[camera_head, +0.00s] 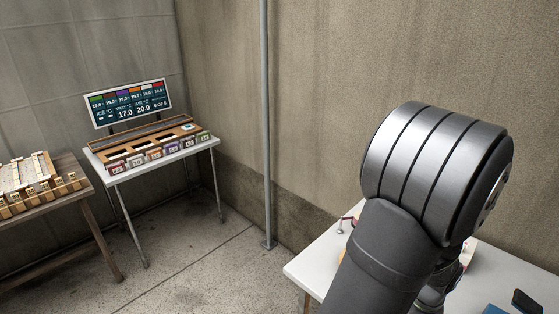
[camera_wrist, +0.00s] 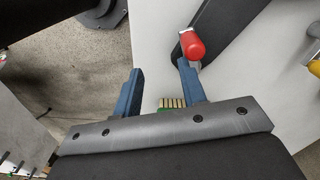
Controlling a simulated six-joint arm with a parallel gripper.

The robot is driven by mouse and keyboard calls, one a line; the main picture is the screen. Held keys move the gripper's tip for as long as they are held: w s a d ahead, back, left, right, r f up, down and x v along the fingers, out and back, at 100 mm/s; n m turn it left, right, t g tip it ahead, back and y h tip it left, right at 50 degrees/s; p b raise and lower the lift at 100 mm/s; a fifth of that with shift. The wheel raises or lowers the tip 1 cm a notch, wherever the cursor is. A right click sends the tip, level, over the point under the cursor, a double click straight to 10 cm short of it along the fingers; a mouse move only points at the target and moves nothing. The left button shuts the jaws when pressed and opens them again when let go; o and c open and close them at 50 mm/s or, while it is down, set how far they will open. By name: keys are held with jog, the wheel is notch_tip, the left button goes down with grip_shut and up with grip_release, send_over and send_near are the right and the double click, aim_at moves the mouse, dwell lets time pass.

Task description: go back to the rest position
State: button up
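In the wrist view my gripper (camera_wrist: 160,66) is open. Its two blue fingers stand apart with nothing between their tips. They point over the edge of a white table (camera_wrist: 155,40). A small green piece with gold-coloured strips (camera_wrist: 172,102) shows between the fingers, close to the gripper's palm and partly hidden by it. A red rounded object (camera_wrist: 192,46) lies just beyond the right finger; I cannot tell whether they touch. In the head view my arm's large grey joint fills the right side and hides the gripper and much of the white table (camera_head: 308,264).
A metal pole (camera_head: 266,130) stands left of my arm. Further left are a table with a tray and display screen (camera_head: 128,103), and a wooden table (camera_head: 75,178) with wooden pieces. Open concrete floor (camera_head: 195,265) lies between. A yellow object (camera_wrist: 315,68) sits at the wrist view's right edge.

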jog(key=n, duration=0.1)
jog(key=s+d+n, duration=0.1)
jog(key=n, duration=0.3)
jog(key=shift+s+d, duration=0.15)
jog(key=shift+d, duration=0.1)
dwell(0.3)
jog(key=o, duration=1.1)
jog(key=shift+o, duration=1.3)
jog(key=shift+r+n, duration=0.15)
jog(key=shift+n, duration=0.15)
jog(key=w+r+n, duration=0.2)
jog(key=r+n, duration=0.2)
jog(key=r, duration=0.4)
jog(key=w+r+n, duration=0.3)
jog(key=r+n, duration=0.2)
jog(key=r, duration=0.3)
notch_tip(320, 180, down, 9)
jog(key=shift+f, duration=0.15)
